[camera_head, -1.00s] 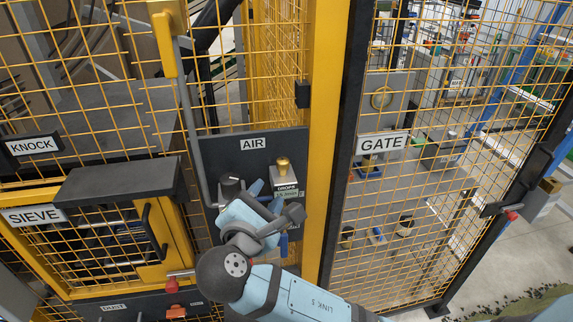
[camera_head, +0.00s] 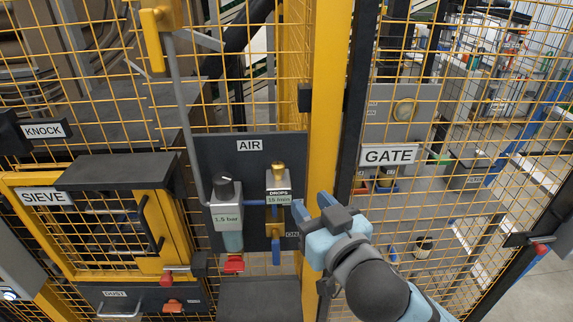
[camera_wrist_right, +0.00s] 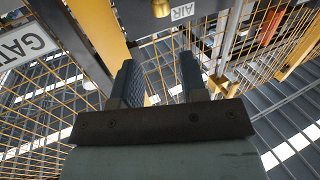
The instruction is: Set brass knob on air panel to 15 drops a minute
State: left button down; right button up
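The brass knob (camera_head: 278,171) sits on top of a grey unit labelled DROPS on the dark air panel (camera_head: 223,157). The unit's small green display (camera_head: 279,200) appears to read 15 /min. My right gripper (camera_head: 312,205) is open and empty, to the right of and below the knob, in front of the yellow post and clear of the knob. In the right wrist view, its two fingers (camera_wrist_right: 158,75) stand apart with nothing between them, and the brass knob (camera_wrist_right: 160,8) shows at the top edge, beyond them. My left gripper is not in view.
A pressure unit with a black knob (camera_head: 225,187) and a 1.5 bar display stands left of the DROPS unit. A red handle (camera_head: 233,264) is below it. A yellow post (camera_head: 327,100) and the mesh gate (camera_head: 405,220) are at the right.

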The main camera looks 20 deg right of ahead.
aim_at(281, 168)
jog(key=w, duration=0.4)
jog(key=w+a+p, duration=0.1)
jog(key=w, duration=0.3)
jog(key=w+p, duration=0.1)
jog(key=w, duration=0.3)
jog(key=shift+w+a+r, duration=0.1)
jog(key=shift+w+a, duration=0.15)
jog(key=shift+w, duration=0.6)
